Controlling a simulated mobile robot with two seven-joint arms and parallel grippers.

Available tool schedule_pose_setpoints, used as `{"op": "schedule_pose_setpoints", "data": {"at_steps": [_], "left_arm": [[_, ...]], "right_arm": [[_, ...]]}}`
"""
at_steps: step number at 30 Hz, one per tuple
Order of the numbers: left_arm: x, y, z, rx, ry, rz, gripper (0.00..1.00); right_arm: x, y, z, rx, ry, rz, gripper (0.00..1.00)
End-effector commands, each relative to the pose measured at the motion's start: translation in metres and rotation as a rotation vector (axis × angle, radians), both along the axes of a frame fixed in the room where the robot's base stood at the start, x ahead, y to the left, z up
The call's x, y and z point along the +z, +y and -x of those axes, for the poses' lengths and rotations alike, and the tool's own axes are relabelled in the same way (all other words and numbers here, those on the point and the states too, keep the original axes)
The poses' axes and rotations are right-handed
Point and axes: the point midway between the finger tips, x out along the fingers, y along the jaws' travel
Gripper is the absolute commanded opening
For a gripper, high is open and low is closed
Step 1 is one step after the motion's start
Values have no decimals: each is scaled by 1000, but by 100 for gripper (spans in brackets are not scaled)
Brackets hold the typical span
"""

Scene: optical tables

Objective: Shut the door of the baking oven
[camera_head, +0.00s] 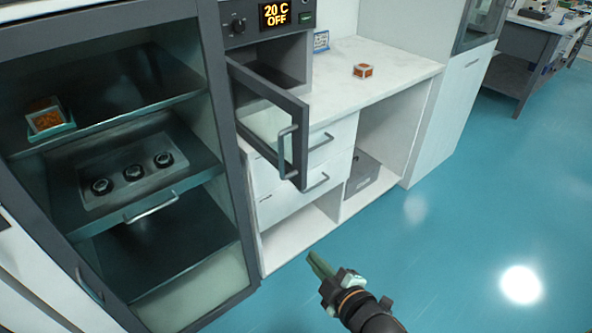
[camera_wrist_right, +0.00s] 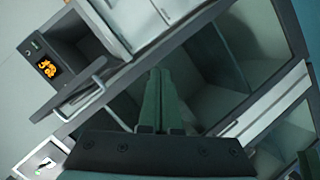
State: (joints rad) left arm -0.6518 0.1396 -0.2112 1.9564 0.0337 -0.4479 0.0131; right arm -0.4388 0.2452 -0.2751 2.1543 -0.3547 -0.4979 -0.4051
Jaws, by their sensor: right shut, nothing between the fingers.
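The baking oven (camera_head: 262,58) stands on the white counter, its display reading 20 C OFF. Its door (camera_head: 268,128) is a dark frame with a glass pane and a bar handle (camera_head: 287,152), and it stands swung open toward me. In the right wrist view the oven's display (camera_wrist_right: 47,68) and the door handle (camera_wrist_right: 84,95) show at the left. My right gripper (camera_head: 316,262) is shut and empty, low over the floor in front of the counter, apart from the door. Its fingers show together in the right wrist view (camera_wrist_right: 163,100). My left gripper is not in view.
A glass-fronted cabinet (camera_head: 222,130) with dark shelves, holding an orange-filled tray (camera_head: 45,120), stands left of the oven. A small orange box (camera_head: 362,71) sits on the counter (camera_head: 385,62). The blue floor (camera_head: 470,200) to the right is clear.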

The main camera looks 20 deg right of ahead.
Motion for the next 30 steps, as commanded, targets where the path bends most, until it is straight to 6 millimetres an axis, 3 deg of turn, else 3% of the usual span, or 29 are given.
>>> {"op": "schedule_pose_setpoints", "data": {"at_steps": [1,3,6,9,14,30], "left_arm": [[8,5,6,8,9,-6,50],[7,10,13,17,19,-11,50],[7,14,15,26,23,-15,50],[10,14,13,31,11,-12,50],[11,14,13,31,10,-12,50],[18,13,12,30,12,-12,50]], "right_arm": [[50,-4,-16,34,-114,154,0],[95,-8,-28,60,-238,344,0],[138,-10,-36,69,-353,531,0],[157,-11,-39,66,-407,621,0],[161,-11,-50,64,-417,643,0],[159,-4,-128,66,-413,636,0]]}}
